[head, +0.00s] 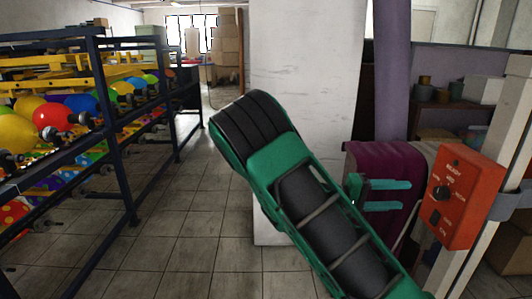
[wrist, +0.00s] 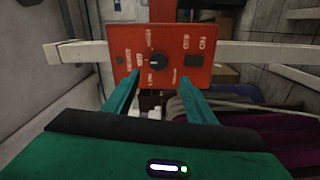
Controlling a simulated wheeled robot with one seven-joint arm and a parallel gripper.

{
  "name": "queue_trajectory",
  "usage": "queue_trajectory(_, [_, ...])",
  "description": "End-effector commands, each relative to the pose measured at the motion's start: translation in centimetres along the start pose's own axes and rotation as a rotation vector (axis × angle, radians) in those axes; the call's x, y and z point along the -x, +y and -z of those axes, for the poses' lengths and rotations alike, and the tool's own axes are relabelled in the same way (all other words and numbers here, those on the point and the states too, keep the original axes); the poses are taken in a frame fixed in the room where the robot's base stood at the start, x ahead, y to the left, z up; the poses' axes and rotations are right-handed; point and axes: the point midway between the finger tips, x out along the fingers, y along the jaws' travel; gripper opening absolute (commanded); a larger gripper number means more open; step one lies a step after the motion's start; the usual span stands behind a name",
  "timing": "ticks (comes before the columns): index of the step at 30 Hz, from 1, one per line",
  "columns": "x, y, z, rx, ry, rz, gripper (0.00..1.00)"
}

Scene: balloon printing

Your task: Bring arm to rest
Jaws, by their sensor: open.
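My gripper (head: 388,196) shows in the head view at the right of centre, with its two green fingers spread and pointing right. It also shows in the wrist view (wrist: 158,95), with nothing between its fingers. A red control box (head: 468,196) with a black knob and a switch is fixed to a pale post, just right of the fingertips. In the wrist view the control box (wrist: 190,55) is straight ahead, with its knob roughly between the fingers. Whether a fingertip touches the box I cannot tell. My green arm fills the lower middle of the head view.
A dark blue rack (head: 122,140) with balloons on rods stands at the left. A white pillar (head: 315,60) stands behind my arm. A maroon cloth (head: 385,160) hangs behind the gripper. The tiled floor (head: 195,200) between rack and pillar is clear.

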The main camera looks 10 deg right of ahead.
Motion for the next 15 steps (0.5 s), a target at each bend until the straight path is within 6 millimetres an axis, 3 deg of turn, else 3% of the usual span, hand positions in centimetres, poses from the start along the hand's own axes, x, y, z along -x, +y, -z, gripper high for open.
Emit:
queue_trajectory(5, [-1.6, -0.7, -1.3, 0.007, -0.055, 0.076, 0.51])
queue_trajectory(9, [-3.9, -2.4, -4.0, 0.017, -0.155, 0.235, 0.51])
queue_trajectory(15, [-5.7, -4.6, -8.3, 0.019, -0.294, 0.494, 0.51])
